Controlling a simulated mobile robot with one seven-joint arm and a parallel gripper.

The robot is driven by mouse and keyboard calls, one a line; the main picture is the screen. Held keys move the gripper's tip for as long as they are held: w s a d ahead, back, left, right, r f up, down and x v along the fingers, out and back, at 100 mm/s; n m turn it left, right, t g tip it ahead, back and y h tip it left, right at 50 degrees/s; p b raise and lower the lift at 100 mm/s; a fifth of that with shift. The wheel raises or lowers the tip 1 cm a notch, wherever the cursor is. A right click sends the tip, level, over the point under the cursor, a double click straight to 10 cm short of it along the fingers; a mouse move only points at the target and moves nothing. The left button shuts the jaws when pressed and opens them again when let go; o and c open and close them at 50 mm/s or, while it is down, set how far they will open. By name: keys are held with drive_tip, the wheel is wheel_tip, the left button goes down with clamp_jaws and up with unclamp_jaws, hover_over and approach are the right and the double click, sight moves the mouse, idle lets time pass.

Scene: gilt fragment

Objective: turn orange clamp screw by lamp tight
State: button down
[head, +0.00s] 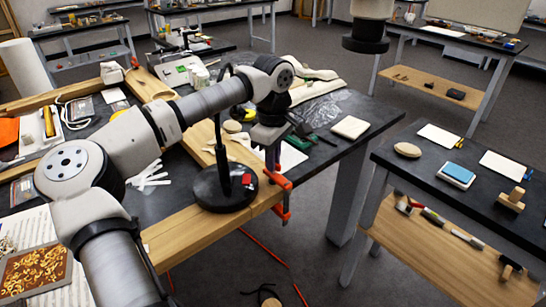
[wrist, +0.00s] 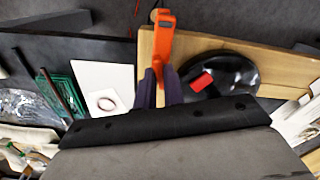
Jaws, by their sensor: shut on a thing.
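The orange clamp (head: 284,198) sits on the edge of the wooden board at the front of the black-topped bench, right of the lamp. In the wrist view the clamp (wrist: 164,40) runs up over the board edge from between my fingers. My gripper (wrist: 159,90) points down and is shut on an orange part of the clamp; its fingers (head: 271,160) hide much of that part in the head view. I cannot make out the screw separately. The lamp (head: 213,192) has a round black base, and the base (wrist: 235,72) lies close to my fingers.
The lamp's black stem rises close to my arm. A pale square block (head: 350,127) and a green board (wrist: 62,95) lie nearby on the bench. Another bench (head: 400,170) stands to the right across a floor gap. An orange cable (head: 265,248) lies on the floor.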

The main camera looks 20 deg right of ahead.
drive_tip(key=shift+m, duration=1.3)
drive_tip(key=c, duration=1.5)
unclamp_jaws()
drive_tip(key=shift+r, duration=0.1)
wheel_tip(320, 180, up, 14)
drive_tip(key=b, duration=0.1)
drive_tip(key=shift+f, duration=0.2)
